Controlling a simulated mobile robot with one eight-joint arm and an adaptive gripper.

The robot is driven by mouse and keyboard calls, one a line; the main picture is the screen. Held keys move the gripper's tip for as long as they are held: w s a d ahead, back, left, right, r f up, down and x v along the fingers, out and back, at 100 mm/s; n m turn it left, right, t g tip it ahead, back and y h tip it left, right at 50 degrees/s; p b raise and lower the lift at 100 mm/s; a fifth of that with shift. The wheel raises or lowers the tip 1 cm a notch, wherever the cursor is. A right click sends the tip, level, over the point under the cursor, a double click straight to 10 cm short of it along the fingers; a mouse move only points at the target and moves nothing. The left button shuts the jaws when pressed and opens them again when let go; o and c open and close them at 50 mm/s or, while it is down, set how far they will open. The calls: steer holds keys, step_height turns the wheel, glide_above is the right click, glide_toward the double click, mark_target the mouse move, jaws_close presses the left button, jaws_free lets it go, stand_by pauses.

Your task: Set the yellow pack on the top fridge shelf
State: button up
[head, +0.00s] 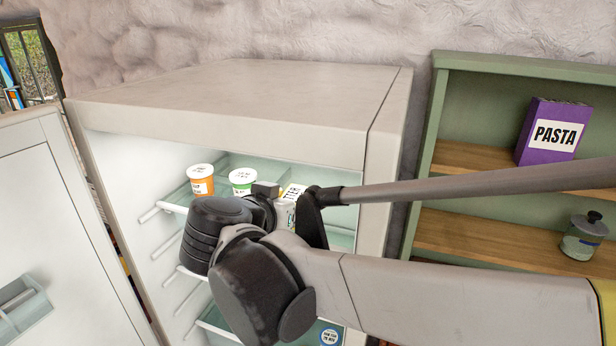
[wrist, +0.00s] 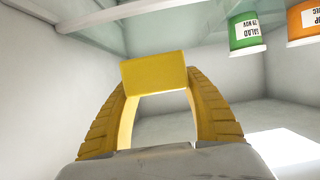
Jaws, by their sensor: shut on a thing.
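The yellow pack (wrist: 154,82) is a plain yellow block in the wrist view, held between the two fingertips of my gripper (wrist: 155,88), which is shut on it. The wrist picture is upside down, with the shelf at its top. In the head view my gripper reaches into the upper part of the open fridge (head: 240,110). A pale lettered face (head: 291,193) shows there between dark gripper parts; I cannot tell if it belongs to the pack. The top glass shelf (head: 175,207) is partly hidden by my arm. Contact between pack and shelf cannot be seen.
An orange tub (head: 201,180) and a green salad tub (head: 243,181) stand on the top shelf, left of my gripper. The fridge door (head: 60,200) stands open at the left. A green shelf unit (head: 480,100) at right holds a purple pasta box (head: 552,132) and a jar (head: 584,236).

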mark_target(309, 194)
steer(key=x, duration=0.6)
steer(key=r+p+x, duration=0.1)
steer(key=x, duration=0.2)
steer(key=shift+w+d, duration=0.1)
steer(key=shift+w, duration=0.1)
steer(key=shift+s+f, duration=0.15)
steer(key=shift+f, duration=0.5)
step_height(309, 194, down, 2)
steer(key=shift+f, duration=0.2)
steer(key=shift+w+f, duration=0.3)
steer(key=shift+f, duration=0.2)
steer(key=shift+s, duration=0.1)
steer(key=o, duration=1.3)
steer(key=shift+f, duration=0.1)
